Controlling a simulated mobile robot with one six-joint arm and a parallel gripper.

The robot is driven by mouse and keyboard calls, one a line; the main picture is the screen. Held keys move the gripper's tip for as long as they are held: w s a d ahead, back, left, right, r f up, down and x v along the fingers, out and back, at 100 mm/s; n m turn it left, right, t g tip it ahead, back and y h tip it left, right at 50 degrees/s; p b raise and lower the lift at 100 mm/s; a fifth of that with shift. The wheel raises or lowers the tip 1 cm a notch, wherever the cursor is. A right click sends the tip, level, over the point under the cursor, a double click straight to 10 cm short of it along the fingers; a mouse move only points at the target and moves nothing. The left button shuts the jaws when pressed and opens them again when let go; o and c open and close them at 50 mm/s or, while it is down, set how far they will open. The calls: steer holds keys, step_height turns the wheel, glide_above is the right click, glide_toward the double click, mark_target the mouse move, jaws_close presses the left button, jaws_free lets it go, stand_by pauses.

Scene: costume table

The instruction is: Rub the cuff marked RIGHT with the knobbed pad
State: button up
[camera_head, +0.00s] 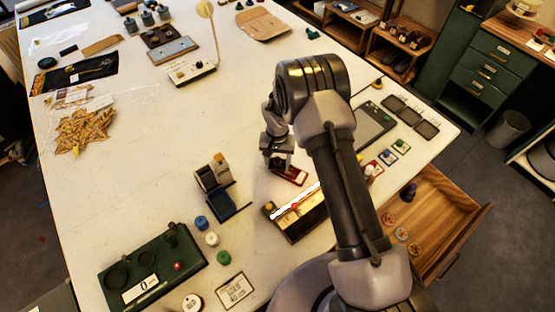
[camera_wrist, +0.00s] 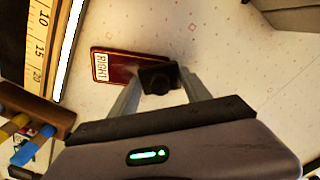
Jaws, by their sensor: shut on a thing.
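The red cuff (camera_wrist: 119,62) bears a white label reading RIGHT at its left end in the wrist view. It lies flat on the pale table and shows as a small red piece in the head view (camera_head: 293,176). My gripper (camera_wrist: 161,82) is shut on the dark knobbed pad (camera_wrist: 158,73), with the round knob between the fingers. In the wrist view the pad overlaps the right end of the cuff. I cannot tell whether it touches the cuff. In the head view my gripper (camera_head: 277,160) is just above and left of the cuff, and the pad is hard to make out.
A dark tray with a ruler scale (camera_wrist: 38,45) and a bright white bar lies left of the cuff in the wrist view. A brown block (camera_wrist: 30,108) with yellow and blue pieces is at lower left. The table right of the pad is bare in the wrist view.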

mark_target(296, 175)
steer(key=shift+s+d+r, duration=0.1)
steer(key=shift+s+d, duration=0.4)
steer(key=shift+d, duration=0.3)
steer(key=shift+s+d, duration=0.5)
steer(key=shift+d, duration=0.25)
steer(key=shift+s+d+b, duration=0.2)
steer(key=shift+s+d, duration=0.3)
steer(key=shift+d, duration=0.25)
steer(key=shift+s+d+b, duration=0.15)
steer(key=shift+s+d, duration=0.35)
steer(key=shift+d, duration=0.25)
steer(key=shift+f+b, duration=0.3)
steer(key=shift+b, duration=0.05)
steer(key=shift+w+a+r+b, duration=0.1)
steer(key=shift+w+a+b, duration=0.5)
steer(key=shift+a, duration=0.45)
steer(key=shift+w+a+r+b, duration=0.1)
steer(key=shift+w+a+b, duration=0.4)
steer(key=shift+w+a, duration=0.4)
steer(key=shift+w+a+b, duration=0.5)
steer(key=shift+a+b, duration=0.05)
steer(key=shift+a, duration=0.6)
steer(key=shift+r, duration=0.1)
steer(key=shift+r, duration=0.1)
steer(key=shift+r+p, duration=1.35)
steer(key=shift+r, duration=1.55)
